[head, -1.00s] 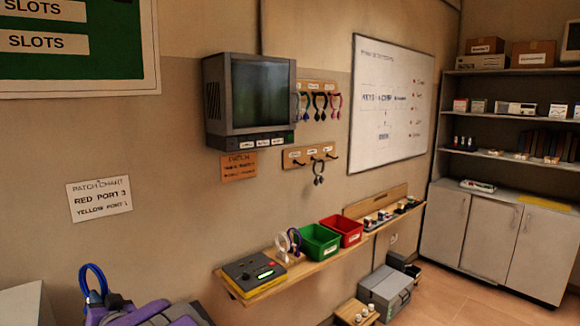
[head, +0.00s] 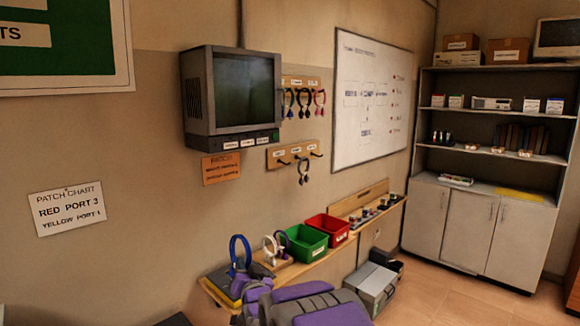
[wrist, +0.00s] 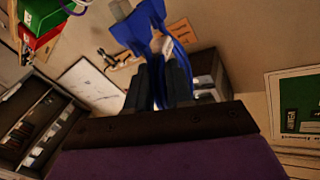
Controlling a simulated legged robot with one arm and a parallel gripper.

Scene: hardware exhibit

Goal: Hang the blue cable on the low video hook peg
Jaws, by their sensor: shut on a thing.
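The blue cable (head: 240,250) is a coiled loop standing up from my gripper (head: 242,278) at the lower middle of the head view. In the wrist view the blue cable (wrist: 182,72) is pinched between the dark fingers of my gripper (wrist: 168,82). The low hook rail (head: 272,163) is a wooden strip on the wall with small labels and dark pegs. A dark cable (head: 303,172) hangs from one peg. The labels are too small to read, so I cannot tell which peg is video. My gripper is below and left of this rail, apart from it.
An upper rail (head: 292,82) holds several cables beside the wall monitor (head: 232,95). A wooden shelf (head: 318,258) carries a green bin (head: 302,243), a red bin (head: 330,229) and cable loops on a stand. A grey case (head: 371,291) sits on the floor below.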

